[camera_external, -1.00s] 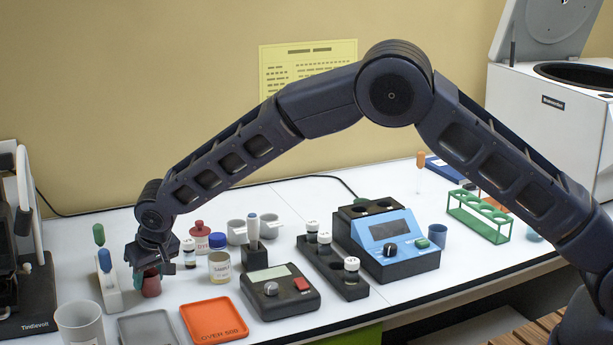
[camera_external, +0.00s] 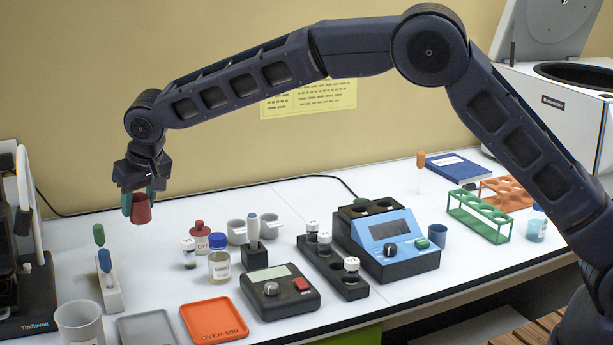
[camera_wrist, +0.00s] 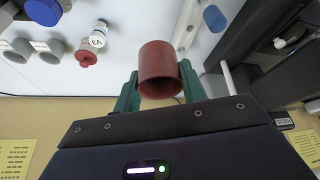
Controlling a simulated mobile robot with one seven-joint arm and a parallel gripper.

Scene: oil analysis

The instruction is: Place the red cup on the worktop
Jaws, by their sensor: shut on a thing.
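The red cup (camera_external: 141,208) is held in the air above the left part of the worktop (camera_external: 160,262). My gripper (camera_external: 139,204) is shut on it, with green fingers on its two sides. In the wrist view the cup (camera_wrist: 159,70) sits between the green fingertips (camera_wrist: 158,85), its open mouth towards the camera. The cup is apart from the worktop, and bare white surface lies below it.
A stand with a green and a blue handle (camera_external: 112,296) is at the left, close to the coffee-machine-like black device (camera_external: 20,270). A red-capped bottle (camera_external: 201,238), a sample jar (camera_external: 219,264) and a small vial (camera_external: 189,252) stand to the right. An orange tray (camera_external: 213,320) and a grey tray (camera_external: 147,328) lie in front.

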